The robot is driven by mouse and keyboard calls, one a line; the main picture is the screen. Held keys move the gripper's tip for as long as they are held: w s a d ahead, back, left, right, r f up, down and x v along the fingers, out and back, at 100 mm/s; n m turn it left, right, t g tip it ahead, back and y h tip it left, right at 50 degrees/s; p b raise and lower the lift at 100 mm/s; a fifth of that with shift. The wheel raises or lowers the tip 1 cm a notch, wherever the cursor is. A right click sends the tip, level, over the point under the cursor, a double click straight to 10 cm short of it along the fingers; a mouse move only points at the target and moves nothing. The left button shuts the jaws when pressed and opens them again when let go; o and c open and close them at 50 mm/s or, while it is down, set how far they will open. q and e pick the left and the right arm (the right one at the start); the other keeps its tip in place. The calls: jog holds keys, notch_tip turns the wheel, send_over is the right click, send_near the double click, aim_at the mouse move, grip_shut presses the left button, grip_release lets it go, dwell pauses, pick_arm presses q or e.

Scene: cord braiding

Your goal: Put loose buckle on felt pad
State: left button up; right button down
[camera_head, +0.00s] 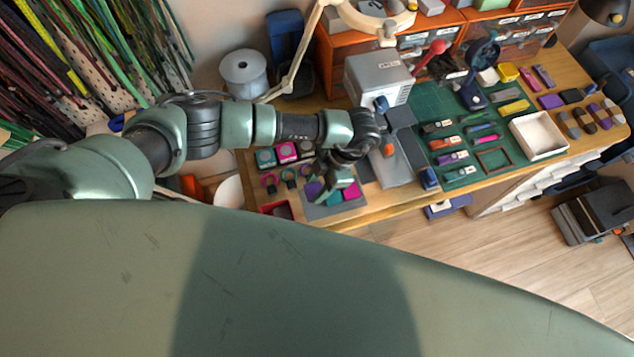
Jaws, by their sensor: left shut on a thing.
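A grey felt pad (318,212) lies near the front edge of the bench, with purple, teal and magenta pieces on it. My left gripper (338,190) points down over this pad, coming in from the left. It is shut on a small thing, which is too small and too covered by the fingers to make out. I cannot tell whether that thing touches the pad. I cannot pick out the loose buckle for certain. My right gripper is not in view.
A grey machine (379,80) with an orange-tipped part stands right of my gripper. Small ring-like pieces (289,176) and a red tray (277,210) lie to the left. A green mat (436,101) with several tools and a white tray (540,137) are farther right.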

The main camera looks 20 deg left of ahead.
pick_arm(q)
notch_tip(320, 180, down, 6)
jog(key=b, duration=0.4)
jog(key=shift+r, duration=0.15)
jog(key=shift+f+b, duration=0.5)
jog(key=shift+b, duration=0.2)
jog(key=shift+f+b, duration=0.35)
jog(key=shift+b, duration=0.05)
jog(key=o, duration=1.2)
